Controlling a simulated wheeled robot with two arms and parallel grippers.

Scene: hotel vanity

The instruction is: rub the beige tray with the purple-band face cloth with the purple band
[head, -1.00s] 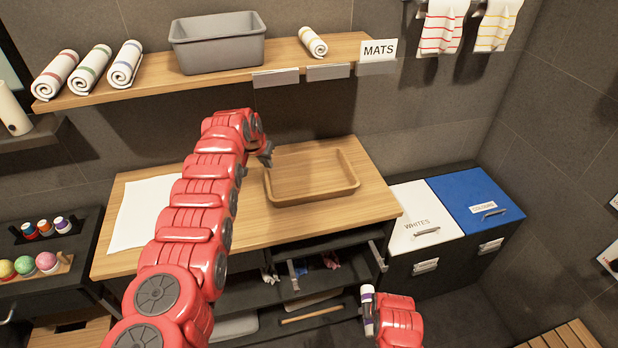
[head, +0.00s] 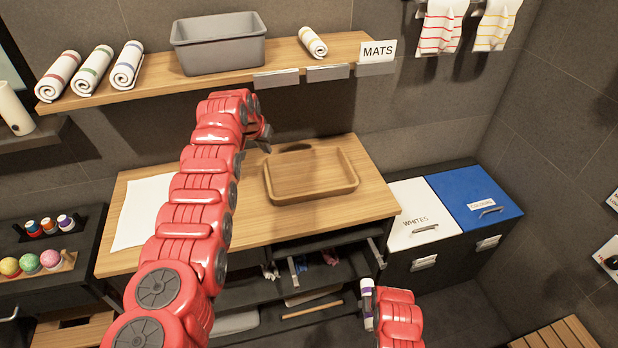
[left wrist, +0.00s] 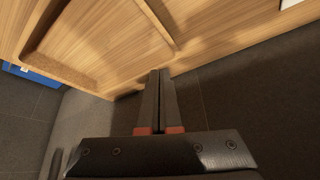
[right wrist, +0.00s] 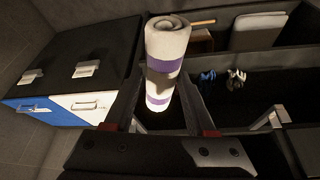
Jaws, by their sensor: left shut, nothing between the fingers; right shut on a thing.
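The beige tray (head: 318,191) lies empty on the wooden counter in the head view; it also shows in the left wrist view (left wrist: 95,50). My left gripper (head: 266,140) is shut and empty, above the tray's back left corner, apart from it. The purple-band face cloth (head: 367,309) is a rolled white cloth with purple bands. My right gripper (right wrist: 166,98) is shut on the roll and holds it upright in front of the cabinet, low and to the right of the counter. The fingers hide part of the roll's sides.
A white mat (head: 142,212) lies on the counter's left. The shelf (head: 210,84) above holds a grey bin (head: 218,45) and several rolled cloths. Open drawers (head: 315,268) stick out below the counter. White and blue hampers (head: 475,203) stand at the right.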

